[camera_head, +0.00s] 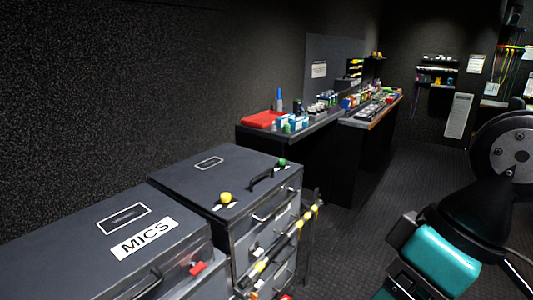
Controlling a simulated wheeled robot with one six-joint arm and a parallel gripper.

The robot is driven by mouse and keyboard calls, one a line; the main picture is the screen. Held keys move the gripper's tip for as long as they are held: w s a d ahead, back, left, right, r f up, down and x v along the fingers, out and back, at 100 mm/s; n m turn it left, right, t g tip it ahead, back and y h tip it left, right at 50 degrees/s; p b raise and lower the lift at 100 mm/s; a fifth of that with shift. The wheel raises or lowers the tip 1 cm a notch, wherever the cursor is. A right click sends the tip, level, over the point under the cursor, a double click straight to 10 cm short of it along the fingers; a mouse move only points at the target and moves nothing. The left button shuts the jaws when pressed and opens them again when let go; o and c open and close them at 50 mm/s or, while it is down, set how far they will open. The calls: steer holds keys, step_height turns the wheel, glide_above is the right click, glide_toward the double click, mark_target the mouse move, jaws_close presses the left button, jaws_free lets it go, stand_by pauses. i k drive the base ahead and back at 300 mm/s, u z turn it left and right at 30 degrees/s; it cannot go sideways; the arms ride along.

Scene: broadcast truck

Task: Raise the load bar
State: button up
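A thin dark bar with yellow sections (289,243), which looks like the load bar, runs along the front of the grey cases. It slants from the lower left up to the right in the picture. Its far end is near the corner of the far case. Its near end is low by the case front, and I cannot tell what it rests in. Part of my arm, black with a teal block (440,254), fills the lower right, apart from the bar. My gripper's fingers do not show.
A grey case labelled MICS (80,245) stands at the lower left. Another grey case (210,172) with a yellow knob (226,197) and a green knob (282,162) stands beyond it. A cluttered bench (335,125) lines the wall. The dark floor (385,190) between is clear.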

mark_target(245, 281)
steer(key=z, duration=0.05)
steer(key=k, duration=0.6)
steer(key=z, duration=0.4)
steer(key=i, duration=1.25)
steer(key=u, duration=0.45)
